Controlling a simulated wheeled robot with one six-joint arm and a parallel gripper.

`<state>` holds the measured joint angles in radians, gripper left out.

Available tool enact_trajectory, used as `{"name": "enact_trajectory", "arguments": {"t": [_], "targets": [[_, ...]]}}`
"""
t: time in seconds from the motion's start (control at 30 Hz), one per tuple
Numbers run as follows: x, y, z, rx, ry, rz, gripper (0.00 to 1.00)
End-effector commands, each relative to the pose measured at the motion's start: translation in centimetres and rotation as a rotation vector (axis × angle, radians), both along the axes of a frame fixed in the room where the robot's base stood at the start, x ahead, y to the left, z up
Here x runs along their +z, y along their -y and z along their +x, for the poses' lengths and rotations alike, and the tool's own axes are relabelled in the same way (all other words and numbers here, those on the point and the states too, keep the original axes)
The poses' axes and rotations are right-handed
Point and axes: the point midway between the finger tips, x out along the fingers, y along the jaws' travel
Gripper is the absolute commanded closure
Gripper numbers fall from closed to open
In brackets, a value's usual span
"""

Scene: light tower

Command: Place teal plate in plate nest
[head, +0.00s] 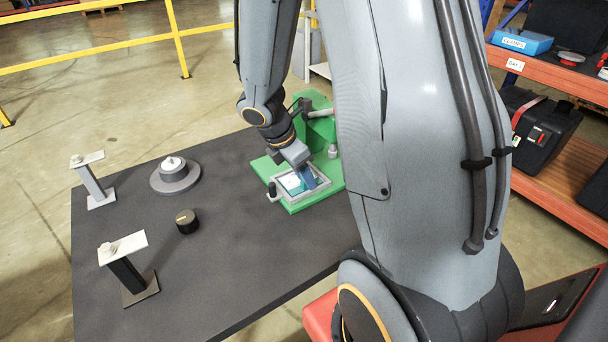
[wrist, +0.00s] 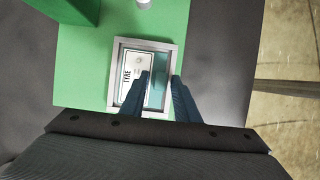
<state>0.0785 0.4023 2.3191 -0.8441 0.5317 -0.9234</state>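The teal plate (head: 291,185) lies inside the pale grey frame of the plate nest (head: 279,190) on the green fixture. In the wrist view the teal plate (wrist: 157,97) shows beside a white label with dark print, within the nest rim (wrist: 117,70). I cannot tell whether the plate is fully seated. My gripper (head: 308,184) points down over the nest's right part. In the wrist view its two blue fingers (wrist: 161,76) stand apart, with teal between them. The right fingertip overlaps the nest's right rim. Whether the fingers touch a part of the plate is not clear.
A round grey stand (head: 175,176), a black knob (head: 187,221) and two pedestals (head: 93,182) (head: 127,265) stand left. The front table middle is clear.

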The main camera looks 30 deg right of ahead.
Motion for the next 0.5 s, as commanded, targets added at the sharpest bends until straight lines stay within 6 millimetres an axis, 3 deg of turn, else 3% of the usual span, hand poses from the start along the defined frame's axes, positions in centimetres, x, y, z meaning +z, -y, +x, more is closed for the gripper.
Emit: {"name": "enact_trajectory", "arguments": {"t": [0.33,0.5], "targets": [[0.2,0.0,0.0,-0.001,0.0,0.0,0.68],[1.7,-0.5,0.1,0.0,0.004,-0.001,0.68]]}}
